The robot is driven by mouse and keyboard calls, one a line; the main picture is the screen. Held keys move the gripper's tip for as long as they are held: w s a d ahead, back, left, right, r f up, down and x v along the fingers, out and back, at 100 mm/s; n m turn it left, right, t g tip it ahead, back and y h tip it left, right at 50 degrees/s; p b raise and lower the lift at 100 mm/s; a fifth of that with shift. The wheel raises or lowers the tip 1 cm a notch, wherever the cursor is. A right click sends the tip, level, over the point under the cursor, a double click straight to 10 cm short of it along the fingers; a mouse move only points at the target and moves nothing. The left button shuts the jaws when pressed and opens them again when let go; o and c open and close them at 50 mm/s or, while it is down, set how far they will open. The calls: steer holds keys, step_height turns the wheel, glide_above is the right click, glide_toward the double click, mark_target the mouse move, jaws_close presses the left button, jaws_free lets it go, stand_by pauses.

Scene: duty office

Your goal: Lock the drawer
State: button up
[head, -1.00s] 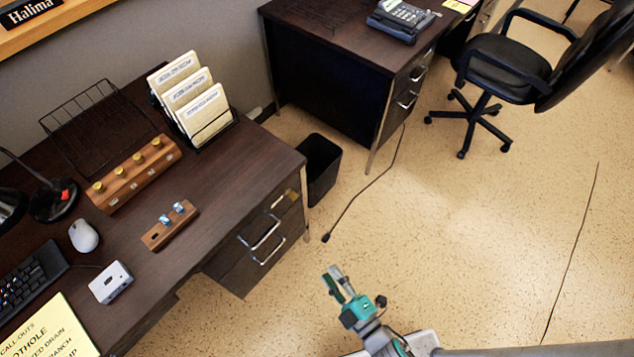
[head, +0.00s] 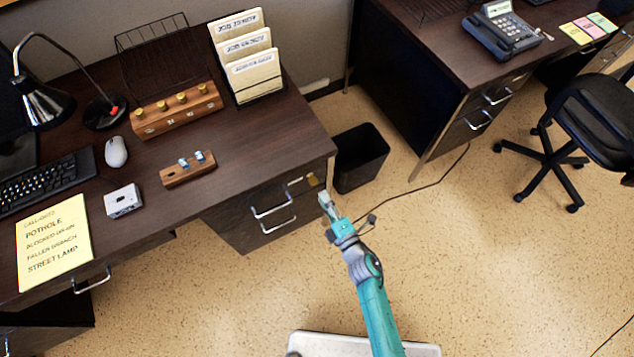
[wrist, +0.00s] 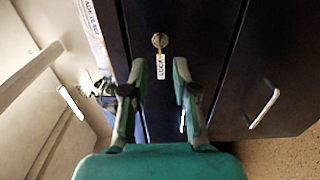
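The dark desk's drawer pedestal (head: 238,233) stands left of my gripper in the head view, with silver handles on two drawer fronts that look closed. A small yellowish patch (head: 312,179) shows near the top right corner of its front. In the wrist view a round metal lock (wrist: 160,40) sits on the dark front, with a white tag reading "LOCK" (wrist: 161,67) below it. My gripper (wrist: 159,75) is open and empty. Its fingers are either side of the tag in the picture; contact cannot be told. In the head view my gripper (head: 326,199) is beside the pedestal's right edge.
A black waste bin (head: 360,160) stands just right of the pedestal. A cable (head: 432,188) runs over the floor from the second desk (head: 455,45). An office chair (head: 590,120) is at far right. The desk top holds a wooden block with two small blue-topped pieces (head: 188,170).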

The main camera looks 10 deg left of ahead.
steer(key=shift+x, duration=3.2)
steer(key=shift+s, duration=0.1)
jaws_close()
